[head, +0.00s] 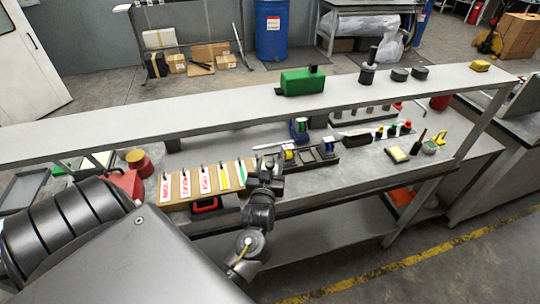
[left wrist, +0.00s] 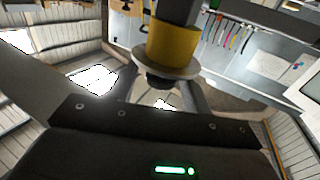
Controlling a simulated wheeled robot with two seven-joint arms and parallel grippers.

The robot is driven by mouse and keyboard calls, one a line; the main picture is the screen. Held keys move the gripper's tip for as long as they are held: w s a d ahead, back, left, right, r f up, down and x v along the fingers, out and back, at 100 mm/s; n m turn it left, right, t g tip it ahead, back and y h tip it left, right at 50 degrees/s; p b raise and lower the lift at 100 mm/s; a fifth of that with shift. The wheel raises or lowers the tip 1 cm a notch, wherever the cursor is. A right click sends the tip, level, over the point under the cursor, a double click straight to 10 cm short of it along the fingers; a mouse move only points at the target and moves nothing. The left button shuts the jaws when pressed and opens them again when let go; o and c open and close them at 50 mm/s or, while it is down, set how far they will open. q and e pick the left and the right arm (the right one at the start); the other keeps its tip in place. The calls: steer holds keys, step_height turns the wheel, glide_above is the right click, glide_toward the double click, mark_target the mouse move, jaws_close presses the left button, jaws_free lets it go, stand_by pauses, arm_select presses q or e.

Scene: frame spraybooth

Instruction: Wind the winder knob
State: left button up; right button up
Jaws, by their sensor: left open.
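My left gripper (head: 266,168) is over the front edge of the workbench (head: 335,190), right of the tagged board. In the left wrist view, the open left gripper (left wrist: 162,95) has its fingers on either side of a dark rounded end (left wrist: 158,82) below a pale disc. A yellow cylinder (left wrist: 173,46) and a dark grey block (left wrist: 178,10) are above the disc. I cannot tell whether this is the winder knob or whether the fingers touch it. No winder knob can be made out clearly in the head view. My right gripper is not in view.
The board with red, yellow and green tags (head: 208,184) lies left of the gripper. A dark holder (head: 318,158) with small coloured parts is to its right. A long raised shelf (head: 200,113) spans the bench and carries a green box (head: 302,82).

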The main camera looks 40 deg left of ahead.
mark_target(269, 168)
arm_select(q)
steer(key=v, duration=0.7)
steer(key=shift+w+f, duration=0.1)
